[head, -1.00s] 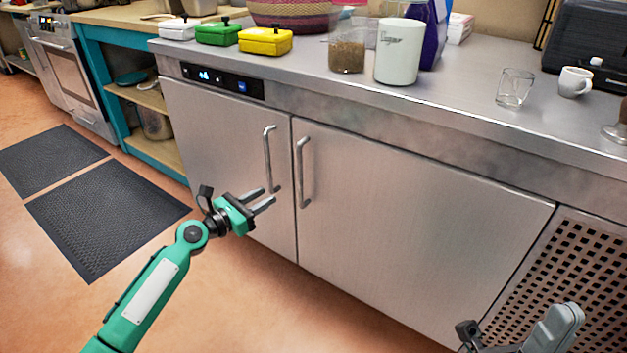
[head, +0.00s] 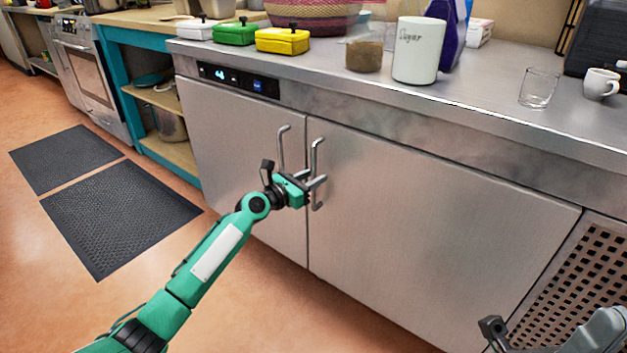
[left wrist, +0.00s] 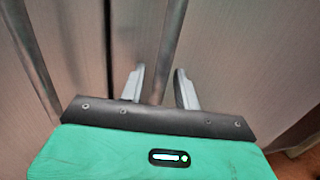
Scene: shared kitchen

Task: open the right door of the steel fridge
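The steel fridge has a left door (head: 235,150) and a right door (head: 430,225), both shut. The right door's upright bar handle (head: 314,158) stands beside the seam, close to the left door's handle (head: 281,150). My left gripper (head: 319,184) is at the lower part of the right handle. In the left wrist view, its two fingers (left wrist: 159,87) are apart, with the handle bar (left wrist: 170,45) between them; the bar's lower end is hidden by the gripper. Part of my right arm's end shows at the lower right corner; its fingers cannot be made out.
The counter (head: 480,105) above the doors holds a sugar canister (head: 418,52), a glass (head: 538,88), a white cup (head: 600,84) and coloured boxes (head: 283,41). A perforated panel (head: 580,290) is right of the right door. Floor mats (head: 120,215) lie at left.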

